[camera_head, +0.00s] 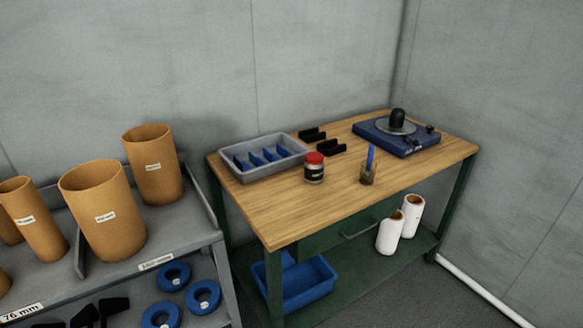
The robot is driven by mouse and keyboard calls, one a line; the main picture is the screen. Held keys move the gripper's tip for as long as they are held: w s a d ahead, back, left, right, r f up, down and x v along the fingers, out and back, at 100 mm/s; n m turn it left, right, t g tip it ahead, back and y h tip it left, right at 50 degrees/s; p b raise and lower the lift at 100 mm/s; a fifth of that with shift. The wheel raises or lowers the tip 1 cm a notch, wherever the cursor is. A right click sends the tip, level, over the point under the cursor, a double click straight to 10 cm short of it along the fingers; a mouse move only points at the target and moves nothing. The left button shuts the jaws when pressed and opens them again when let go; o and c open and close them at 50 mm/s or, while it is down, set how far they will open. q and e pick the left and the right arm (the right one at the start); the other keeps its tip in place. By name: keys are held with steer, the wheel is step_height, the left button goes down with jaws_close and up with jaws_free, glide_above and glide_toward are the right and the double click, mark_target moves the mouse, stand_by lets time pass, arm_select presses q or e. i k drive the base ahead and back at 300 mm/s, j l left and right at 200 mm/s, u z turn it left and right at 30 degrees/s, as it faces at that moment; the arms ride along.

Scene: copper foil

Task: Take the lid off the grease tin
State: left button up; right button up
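A small tin (314,173) with a dark label stands upright on the wooden workbench (285,215), left of the middle. It looks like the grease tin. Its red lid (314,158) sits on top of it. Neither of my grippers shows in the head view, and nothing touches the tin.
A grey tray (240,175) with blue dividers stands left of the tin. A cup (367,175) with a blue-handled tool stands to its right. A blue turntable device (410,142) is at the back right. A grey shelf (190,243) with cardboard tubes stands at the left. The bench front is clear.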

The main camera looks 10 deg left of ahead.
mark_target(313, 174)
steer(key=i+l+u, duration=0.2)
steer(key=l+u, duration=0.25)
steer(key=i+l+u, duration=0.2)
steer(key=l, duration=0.15)
steer(key=l+u, duration=0.25)
steer(key=l, duration=0.45)
